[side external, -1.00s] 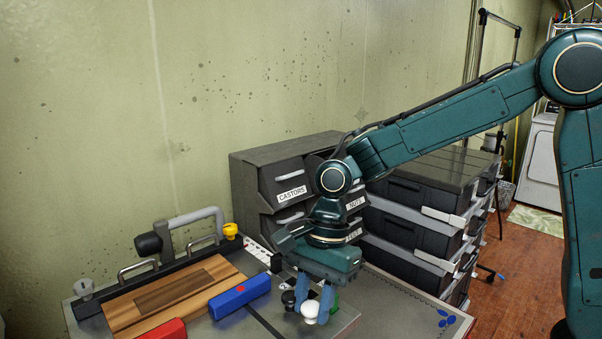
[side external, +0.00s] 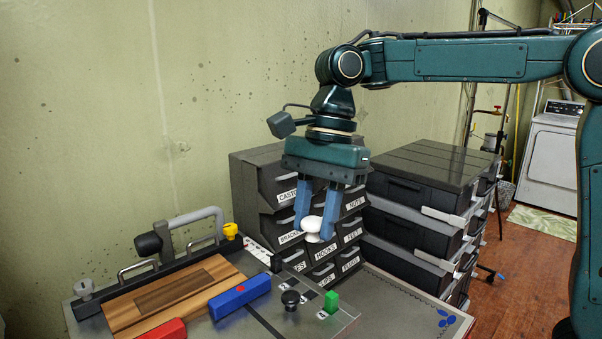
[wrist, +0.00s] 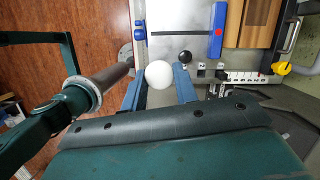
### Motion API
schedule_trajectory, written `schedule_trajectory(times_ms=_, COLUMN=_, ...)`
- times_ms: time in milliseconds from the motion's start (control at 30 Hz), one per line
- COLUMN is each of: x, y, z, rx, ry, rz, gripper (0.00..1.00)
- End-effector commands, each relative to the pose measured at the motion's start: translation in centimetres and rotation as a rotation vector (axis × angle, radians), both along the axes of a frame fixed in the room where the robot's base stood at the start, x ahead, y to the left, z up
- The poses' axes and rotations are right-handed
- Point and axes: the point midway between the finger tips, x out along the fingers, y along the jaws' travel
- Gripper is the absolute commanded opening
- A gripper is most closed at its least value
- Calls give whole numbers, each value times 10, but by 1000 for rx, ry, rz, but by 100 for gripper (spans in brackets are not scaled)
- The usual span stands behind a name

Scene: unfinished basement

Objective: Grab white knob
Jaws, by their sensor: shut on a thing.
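The white knob (side external: 313,224) is held between the blue fingers of my gripper (side external: 315,226), raised above the work table in front of the labelled bins. My gripper is shut on it and points down. In the wrist view the round white top of the knob (wrist: 158,74) sits between the two blue fingertips (wrist: 160,85). A black knob (side external: 290,299) stands on the grey plate below, apart from my gripper. It also shows in the wrist view (wrist: 185,57).
A blue block (side external: 240,297) and red block (side external: 163,331) lie by the wooden board (side external: 120,317). Labelled bins (side external: 262,178) stand behind my gripper, with dark drawers (side external: 415,199) to the right.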

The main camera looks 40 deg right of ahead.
Motion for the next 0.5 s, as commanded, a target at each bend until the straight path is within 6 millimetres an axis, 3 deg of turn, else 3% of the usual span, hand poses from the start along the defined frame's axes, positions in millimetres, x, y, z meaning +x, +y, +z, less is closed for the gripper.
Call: schedule_trajectory(times_ms=500, x=0, y=1, z=26, rx=2, ry=0, rz=1, gripper=8)
